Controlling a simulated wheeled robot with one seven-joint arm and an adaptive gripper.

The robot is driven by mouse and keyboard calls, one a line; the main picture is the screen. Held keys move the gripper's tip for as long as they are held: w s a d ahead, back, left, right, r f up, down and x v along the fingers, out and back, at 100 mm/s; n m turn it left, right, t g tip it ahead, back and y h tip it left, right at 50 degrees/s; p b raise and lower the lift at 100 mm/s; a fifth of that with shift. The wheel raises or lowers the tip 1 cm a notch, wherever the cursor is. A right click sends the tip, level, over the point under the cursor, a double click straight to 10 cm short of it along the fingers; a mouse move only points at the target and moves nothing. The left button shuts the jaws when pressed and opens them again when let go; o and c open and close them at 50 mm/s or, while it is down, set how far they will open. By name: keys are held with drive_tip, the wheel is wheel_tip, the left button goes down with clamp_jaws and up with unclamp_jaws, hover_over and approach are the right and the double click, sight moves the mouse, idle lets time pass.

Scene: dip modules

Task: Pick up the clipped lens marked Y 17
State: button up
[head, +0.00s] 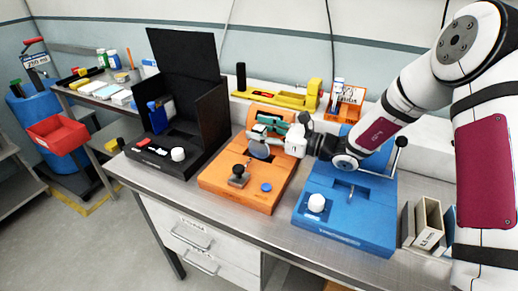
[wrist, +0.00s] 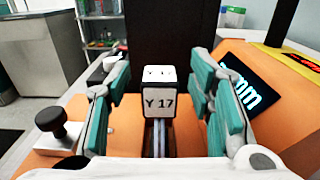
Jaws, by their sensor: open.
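The white clip marked Y 17 (wrist: 158,104) stands upright in the middle of the wrist view, above a slot in the orange module. My gripper (wrist: 161,88) is open, with one teal-padded finger on each side of the clip and a visible gap to each. In the head view my gripper (head: 270,128) is over the back part of the orange module (head: 225,191). A round grey-blue lens (head: 259,151) shows just below the fingers there. The clip's top is hidden by the fingers in the head view.
A black module with a raised panel (head: 185,55) stands left of the orange one. A blue module (head: 345,232) stands to the right. A black knob (head: 239,172) and blue button (head: 266,187) are on the orange front. A yellow device (head: 285,98) lies behind.

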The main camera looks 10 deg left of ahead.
drive_tip(key=shift+w+a, duration=0.1)
drive_tip(key=shift+a, duration=0.15)
clamp_jaws()
